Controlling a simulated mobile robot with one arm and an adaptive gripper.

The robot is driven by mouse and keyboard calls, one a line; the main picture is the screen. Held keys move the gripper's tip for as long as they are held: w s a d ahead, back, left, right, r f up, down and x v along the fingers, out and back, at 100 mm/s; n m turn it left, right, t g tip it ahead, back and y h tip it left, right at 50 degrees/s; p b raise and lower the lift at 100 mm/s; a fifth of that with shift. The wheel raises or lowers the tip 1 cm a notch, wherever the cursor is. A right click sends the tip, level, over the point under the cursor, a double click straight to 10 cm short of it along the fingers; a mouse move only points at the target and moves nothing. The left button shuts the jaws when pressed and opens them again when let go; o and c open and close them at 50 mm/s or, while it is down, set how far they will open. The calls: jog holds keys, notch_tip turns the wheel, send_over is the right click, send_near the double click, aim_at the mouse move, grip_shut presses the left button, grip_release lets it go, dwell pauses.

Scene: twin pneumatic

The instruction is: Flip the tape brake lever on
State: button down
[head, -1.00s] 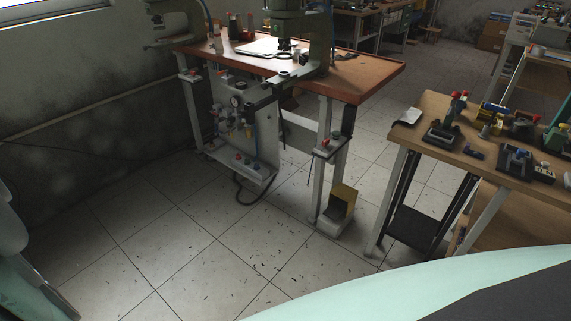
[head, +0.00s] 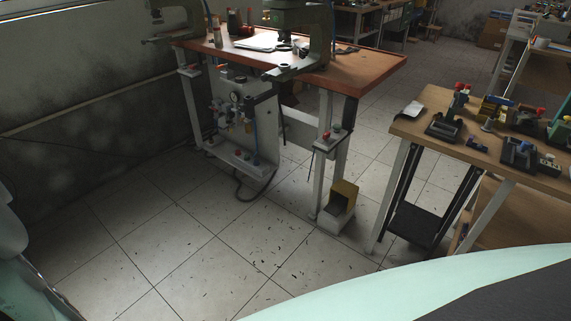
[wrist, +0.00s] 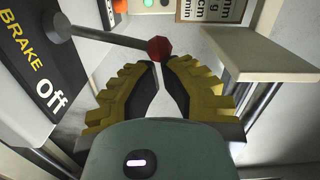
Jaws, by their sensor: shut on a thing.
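The brake lever is a grey rod with a red knob (wrist: 159,48), in the upper middle of the wrist view. Its rod (wrist: 108,38) runs left to a round grey pivot on a dark panel (wrist: 45,60) lettered "BRAKE" in yellow and "Off" in white. My gripper (wrist: 164,63) has yellow ribbed fingers, and their tips are closed together at the knob. The tips partly cover the contact, so how deep the knob sits between them is hard to see. I cannot make out the lever or my gripper in the head view.
A pale plate (wrist: 262,54) juts out to the right of my gripper. Green and orange buttons show behind the lever. In the head view, a press bench (head: 375,72) and a wooden workbench (head: 425,98) with several fixtures stand around open tiled floor (head: 215,225).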

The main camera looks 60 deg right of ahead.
jog(key=shift+s+a+r+n+b, duration=0.1)
jog(key=shift+s+r+n+b, duration=0.1)
jog(key=shift+s+n+b, duration=0.95)
jog(key=shift+s+a+r+n+b, duration=0.15)
jog(key=shift+s+n+b, duration=0.7)
jog(key=shift+n+b, duration=0.5)
jog(key=shift+s+b, duration=0.3)
jog(key=shift+s, duration=0.05)
jog(key=shift+s+r, duration=0.1)
jog(key=shift+s, duration=0.25)
jog(key=shift+w+r, duration=0.1)
